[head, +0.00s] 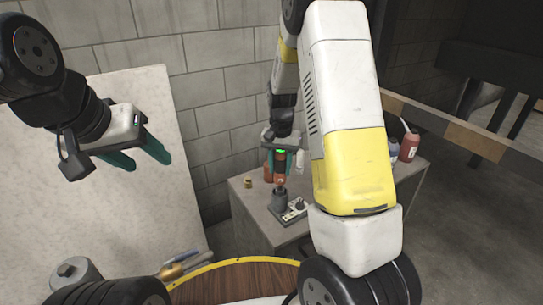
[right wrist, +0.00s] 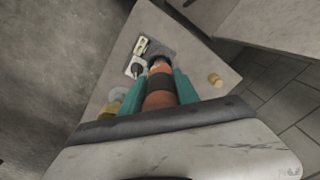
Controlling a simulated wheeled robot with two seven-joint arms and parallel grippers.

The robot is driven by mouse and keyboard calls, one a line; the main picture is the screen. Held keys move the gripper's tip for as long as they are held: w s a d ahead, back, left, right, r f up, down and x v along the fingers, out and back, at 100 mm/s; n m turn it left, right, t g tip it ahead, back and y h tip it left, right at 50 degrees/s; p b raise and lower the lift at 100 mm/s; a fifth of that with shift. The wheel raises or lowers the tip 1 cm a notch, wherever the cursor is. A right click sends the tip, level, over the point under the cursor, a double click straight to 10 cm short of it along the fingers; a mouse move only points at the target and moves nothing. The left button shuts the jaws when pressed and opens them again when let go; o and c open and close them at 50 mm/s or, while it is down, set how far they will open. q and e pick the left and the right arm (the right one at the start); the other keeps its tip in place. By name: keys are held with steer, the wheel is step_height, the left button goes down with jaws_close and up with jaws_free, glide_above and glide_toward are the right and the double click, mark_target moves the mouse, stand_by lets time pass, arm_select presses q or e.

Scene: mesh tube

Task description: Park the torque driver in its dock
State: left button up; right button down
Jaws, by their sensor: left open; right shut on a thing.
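The torque driver (head: 280,172), orange with black bands, stands roughly upright in my right gripper (head: 281,162), whose teal fingers are shut on it. It also shows between the fingers in the right wrist view (right wrist: 161,88). Directly under it is the dock (head: 280,201), a dark grey cup on the bench; its dark rim shows at the driver's far end in the right wrist view (right wrist: 160,61). The driver's lower end meets the cup's mouth; I cannot tell how deep it sits. My left gripper (head: 146,158) is open and empty, high at the left, far from the dock.
The grey bench (head: 252,210) carries a small plate with a light-coloured fitting (head: 296,211) beside the dock and a small tan cylinder (head: 248,183). A red bottle (head: 409,147) stands farther right. A round wooden table (head: 235,282) is in front. A pale board (head: 100,200) leans left.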

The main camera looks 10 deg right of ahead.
mark_target(280, 181)
steer(key=shift+f, duration=3.05)
stand_by(2.4)
steer(key=c, duration=0.8)
jaws_free()
step_height(280, 181, up, 8)
steer(key=shift+s+r, duration=0.1)
steer(key=shift+r, duration=0.15)
steer(key=s+a+r+n+t+y, duration=0.1)
steer(key=s+r+n+t, duration=0.1)
steer(key=s+r, duration=0.6)
steer(key=s+r+n+t+y, duration=0.15)
steer(key=s+r, duration=0.35)
steer(key=r, duration=0.5)
steer(key=s+r+t, duration=0.1)
steer(key=s, duration=0.2)
steer(key=s+r+n, duration=0.1)
steer(key=s, duration=0.3)
steer(key=s+a+r+t, duration=0.1)
steer(key=s, duration=0.2)
steer(key=shift+s+r+n+t, duration=0.2)
steer(key=shift+s+n+t, duration=0.05)
steer(key=shift+n+t, duration=0.1)
